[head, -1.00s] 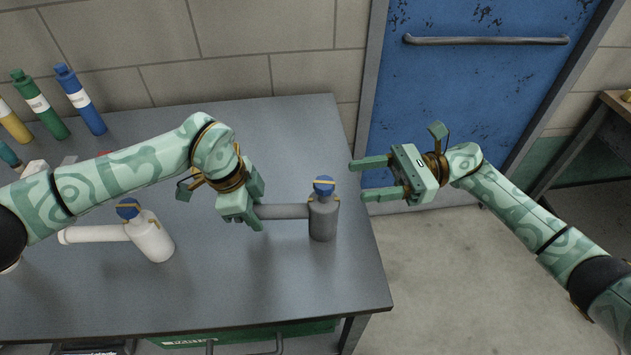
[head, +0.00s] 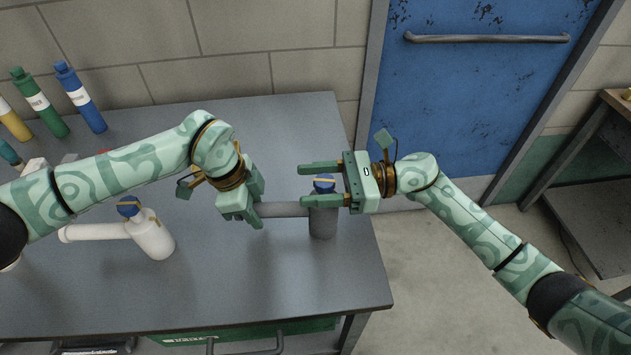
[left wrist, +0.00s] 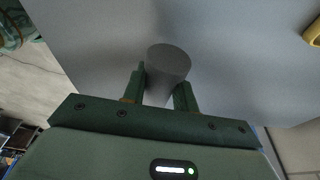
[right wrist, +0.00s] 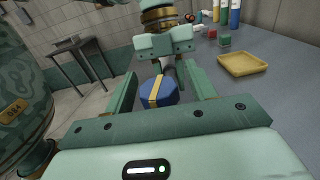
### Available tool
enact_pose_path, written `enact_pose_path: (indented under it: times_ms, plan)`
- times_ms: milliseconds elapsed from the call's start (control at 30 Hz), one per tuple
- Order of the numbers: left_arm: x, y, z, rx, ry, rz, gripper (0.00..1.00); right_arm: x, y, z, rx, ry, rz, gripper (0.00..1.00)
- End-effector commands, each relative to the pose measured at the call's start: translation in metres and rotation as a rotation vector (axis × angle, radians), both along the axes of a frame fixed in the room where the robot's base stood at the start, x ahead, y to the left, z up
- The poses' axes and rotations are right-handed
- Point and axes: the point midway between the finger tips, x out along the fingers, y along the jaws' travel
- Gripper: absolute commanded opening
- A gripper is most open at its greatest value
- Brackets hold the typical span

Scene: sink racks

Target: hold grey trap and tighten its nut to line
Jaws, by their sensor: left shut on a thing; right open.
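The grey trap (head: 322,224) stands upright near the right edge of the table, its side pipe (head: 284,210) pointing left. My left gripper (head: 252,208) is shut on that pipe; the left wrist view shows the grey pipe end (left wrist: 168,64) between its fingers. The trap's blue nut (head: 325,184) has a yellow line across it, seen closer in the right wrist view (right wrist: 164,91). My right gripper (head: 320,185) is open, its fingers on either side of the nut. Whether they touch it I cannot tell. A finger hides part of the trap's top.
A white trap (head: 152,238) with a blue nut stands left on the table (head: 230,290). Green (head: 44,108) and blue (head: 83,102) bottles stand at the back left. A yellow tray (right wrist: 243,64) shows in the right wrist view.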

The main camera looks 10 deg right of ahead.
Motion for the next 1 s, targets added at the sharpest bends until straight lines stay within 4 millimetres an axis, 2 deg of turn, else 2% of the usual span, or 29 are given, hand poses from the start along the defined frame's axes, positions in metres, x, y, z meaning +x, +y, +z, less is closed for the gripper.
enact_pose_path:
  times_ms: [133, 167, 300, 333, 467, 700, 933, 967, 1000]
  plan:
    - [0.0001, 0.0001, 0.0000, 0.000, 0.000, 0.000, 0.08, 0.0000, -0.0002, -0.0001, 0.000, 0.000, 0.000, 0.56]
    - [0.0001, 0.0001, 0.0000, 0.000, 0.000, 0.000, 0.08, 0.0000, -0.0002, -0.0001, 0.000, 0.000, 0.000, 0.53]
    - [0.0001, 0.0001, 0.0000, 0.000, 0.000, 0.000, 0.08, 0.0000, -0.0004, -0.0002, 0.000, 0.000, 0.000, 0.14]
    - [0.0001, 0.0001, 0.0000, 0.000, 0.000, 0.000, 0.08, 0.0001, -0.0004, -0.0002, 0.000, 0.000, 0.000, 0.10]
    - [0.0001, 0.0001, 0.0000, 0.000, 0.000, 0.000, 0.08, 0.0002, -0.0003, -0.0004, -0.002, 0.001, 0.013, 0.10]
    - [0.0000, -0.0001, 0.0001, 0.000, 0.000, -0.001, 0.08, -0.0014, -0.0009, -0.0007, -0.002, 0.001, 0.135, 0.10]
    - [-0.0001, -0.0002, 0.0001, 0.000, 0.000, -0.001, 0.08, -0.0021, -0.0010, -0.0009, -0.002, 0.001, 0.138, 0.10]
    - [-0.0001, -0.0001, 0.0000, 0.000, 0.000, -0.001, 0.08, -0.0020, -0.0010, -0.0009, -0.002, 0.001, 0.138, 0.36]
    - [-0.0001, -0.0002, 0.0001, 0.000, 0.000, -0.001, 0.08, -0.0020, -0.0010, -0.0009, -0.002, 0.001, 0.137, 0.47]
